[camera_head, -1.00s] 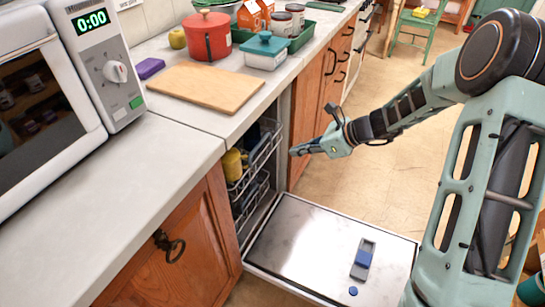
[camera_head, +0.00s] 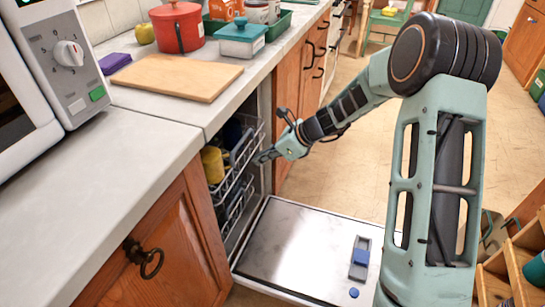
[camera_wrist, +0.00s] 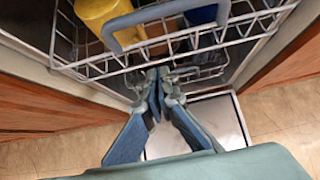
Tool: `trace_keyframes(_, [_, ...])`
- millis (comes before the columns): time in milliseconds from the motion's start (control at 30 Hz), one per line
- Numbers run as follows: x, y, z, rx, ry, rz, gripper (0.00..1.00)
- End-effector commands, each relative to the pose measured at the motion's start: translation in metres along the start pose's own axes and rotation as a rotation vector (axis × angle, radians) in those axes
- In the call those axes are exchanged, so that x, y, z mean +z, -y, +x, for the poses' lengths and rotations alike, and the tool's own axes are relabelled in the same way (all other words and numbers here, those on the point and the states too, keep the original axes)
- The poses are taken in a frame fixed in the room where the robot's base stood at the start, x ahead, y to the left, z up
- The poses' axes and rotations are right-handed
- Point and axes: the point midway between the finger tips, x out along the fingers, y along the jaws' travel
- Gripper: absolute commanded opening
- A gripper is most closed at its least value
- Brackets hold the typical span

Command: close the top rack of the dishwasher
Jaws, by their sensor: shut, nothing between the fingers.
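The dishwasher's top rack (camera_head: 240,175) is a grey wire basket, seen inside the dishwasher under the counter. It holds yellow and dark blue dishes. In the wrist view the rack (camera_wrist: 205,42) fills the upper part, with a yellow cup (camera_wrist: 105,18) in it and a grey-blue handle on its front. My gripper (camera_head: 262,158) is shut and empty, at the front of the rack. In the wrist view my gripper (camera_wrist: 158,74) points at the rack's front lower edge; I cannot tell whether it touches. The dishwasher door (camera_head: 290,235) is folded down flat.
The lower rack (camera_head: 235,210) shows partly below the top one. The counter (camera_head: 130,150) overhangs the opening. Wooden cabinets (camera_head: 165,250) flank the dishwasher on both sides. The tiled floor (camera_head: 350,175) beyond the door is clear.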

Motion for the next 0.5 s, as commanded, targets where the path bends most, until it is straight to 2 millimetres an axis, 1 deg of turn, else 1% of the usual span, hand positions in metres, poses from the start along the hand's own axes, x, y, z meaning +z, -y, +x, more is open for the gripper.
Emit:
trace_keyframes(33, [0.009,0.000,0.007,0.000,0.002,-0.008,0.00])
trace_keyframes(200, [0.022,0.000,0.019,-0.001,0.002,-0.005,0.00])
trace_keyframes(333, [0.026,0.001,0.022,-0.001,0.002,-0.003,0.00])
trace_keyframes(500, [0.027,0.001,0.022,-0.002,0.001,-0.002,0.00])
